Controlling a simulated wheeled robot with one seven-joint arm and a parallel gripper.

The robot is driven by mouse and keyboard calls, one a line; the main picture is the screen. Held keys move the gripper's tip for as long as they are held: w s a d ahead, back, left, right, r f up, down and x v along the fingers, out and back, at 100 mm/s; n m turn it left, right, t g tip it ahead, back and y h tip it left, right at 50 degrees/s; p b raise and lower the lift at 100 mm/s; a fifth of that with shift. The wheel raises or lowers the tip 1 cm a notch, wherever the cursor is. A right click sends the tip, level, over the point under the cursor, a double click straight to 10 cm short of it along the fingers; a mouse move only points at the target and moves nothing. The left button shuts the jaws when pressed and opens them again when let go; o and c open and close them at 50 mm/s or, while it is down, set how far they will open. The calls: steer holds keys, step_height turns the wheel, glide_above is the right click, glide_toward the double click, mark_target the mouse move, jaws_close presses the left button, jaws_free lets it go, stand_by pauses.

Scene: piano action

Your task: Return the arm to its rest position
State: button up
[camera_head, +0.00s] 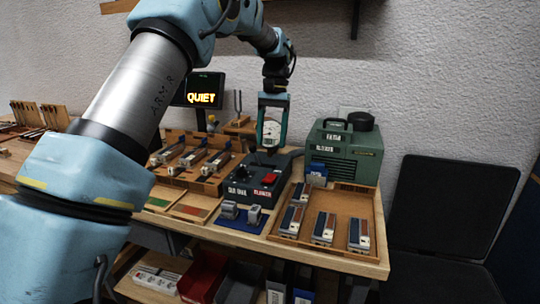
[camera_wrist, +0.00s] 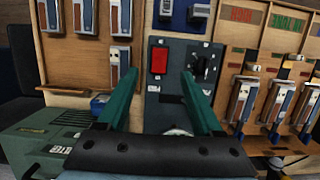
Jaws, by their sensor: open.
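My gripper (camera_head: 271,148) hangs from my blue arm above the dark control box (camera_head: 245,182). Its two teal fingers stand apart in the wrist view (camera_wrist: 160,76), with nothing held between them. Below and between them is the box's panel, with a red button (camera_wrist: 159,60) and a black knob (camera_wrist: 205,67). A white dial (camera_head: 271,129) shows between the fingers in the head view. The fingers seem to be above the box; whether they touch anything, I cannot tell.
A green machine (camera_head: 345,150) stands close right of my gripper. A wooden tray (camera_head: 283,232) holds several small blocks at the front right. A rack (camera_head: 190,158) of key mechanisms stands left. A lit "QUIET" screen (camera_head: 204,90) and a tuning fork (camera_head: 238,103) are behind.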

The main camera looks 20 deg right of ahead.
steer(key=shift+w+r, duration=0.1)
steer(key=shift+r, duration=0.35)
steer(key=w+a+f+n+h, duration=0.1)
steer(key=w+a+n, duration=0.1)
steer(key=a, duration=1.1)
steer(key=s+a+f+n+t, duration=0.1)
steer(key=s+a+f, duration=0.1)
steer(key=s+a, duration=0.3)
steer(key=s+a+f+n+t, duration=0.1)
steer(key=s+a, duration=0.4)
steer(key=a, duration=0.7)
steer(key=s+a+f+n+t+h, duration=0.1)
steer(key=s+a+f+n, duration=0.2)
steer(key=a, duration=0.5)
steer(key=shift+s+a+f+t, duration=0.15)
steer(key=shift+s+f+t, duration=0.25)
steer(key=shift+s, duration=0.5)
